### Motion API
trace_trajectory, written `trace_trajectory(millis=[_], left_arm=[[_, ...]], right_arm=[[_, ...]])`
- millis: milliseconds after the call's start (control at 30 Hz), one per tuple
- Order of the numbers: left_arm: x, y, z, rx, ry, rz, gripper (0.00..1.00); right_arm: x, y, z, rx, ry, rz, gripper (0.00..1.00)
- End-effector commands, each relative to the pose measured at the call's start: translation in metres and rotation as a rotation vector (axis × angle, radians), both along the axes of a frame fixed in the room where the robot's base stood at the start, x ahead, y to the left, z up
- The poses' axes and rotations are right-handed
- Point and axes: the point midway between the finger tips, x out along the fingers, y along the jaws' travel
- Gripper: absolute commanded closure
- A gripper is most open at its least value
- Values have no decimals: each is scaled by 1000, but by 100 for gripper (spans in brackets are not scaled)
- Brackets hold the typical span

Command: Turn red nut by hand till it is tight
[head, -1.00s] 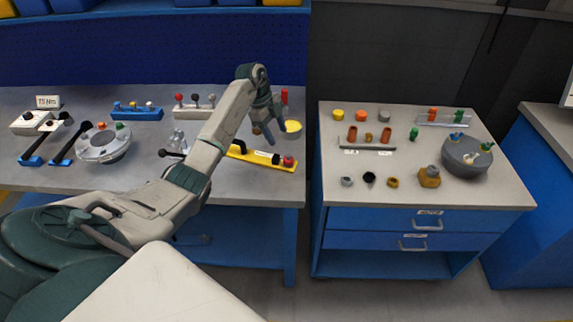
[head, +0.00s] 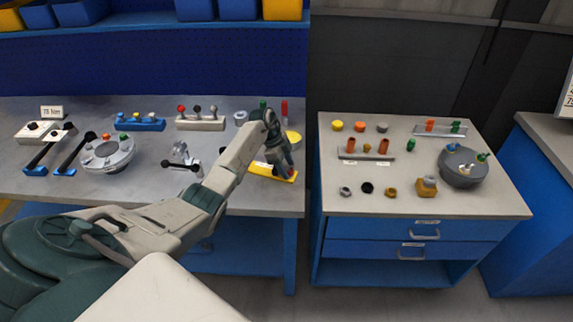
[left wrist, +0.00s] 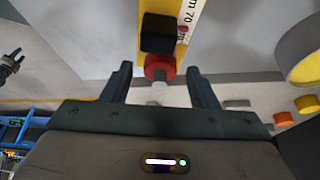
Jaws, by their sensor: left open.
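A yellow fixture (head: 258,169) lies at the right end of the left bench. In the left wrist view the yellow fixture (left wrist: 190,12) carries a black block (left wrist: 158,33) with the red nut (left wrist: 159,66) at its near end, and a pale stub below the nut. My left gripper (left wrist: 159,78) is open, one finger on each side of the nut's near end; I cannot tell whether they touch it. In the head view my left gripper (head: 287,168) is over the fixture's right end and mostly hides the nut. My right gripper is not in view.
A yellow disc-like part (head: 293,137) stands just behind the gripper. A silver clamp with a black handle (head: 182,158) is left of the fixture. A round grey shell (head: 106,163) lies farther left. A separate cart (head: 400,205) on the right holds loose parts.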

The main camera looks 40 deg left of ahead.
Motion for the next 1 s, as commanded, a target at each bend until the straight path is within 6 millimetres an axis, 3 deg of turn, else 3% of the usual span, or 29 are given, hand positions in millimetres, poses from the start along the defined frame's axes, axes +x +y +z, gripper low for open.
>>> trace_trajectory(millis=[333,567,1000], left_arm=[[1,-1,-4,0,-1,-1,47],[1,-1,-4,0,-1,-1,91],[2,-1,-7,0,-2,-96,92]], right_arm=[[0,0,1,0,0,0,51],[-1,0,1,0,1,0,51],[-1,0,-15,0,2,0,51]])
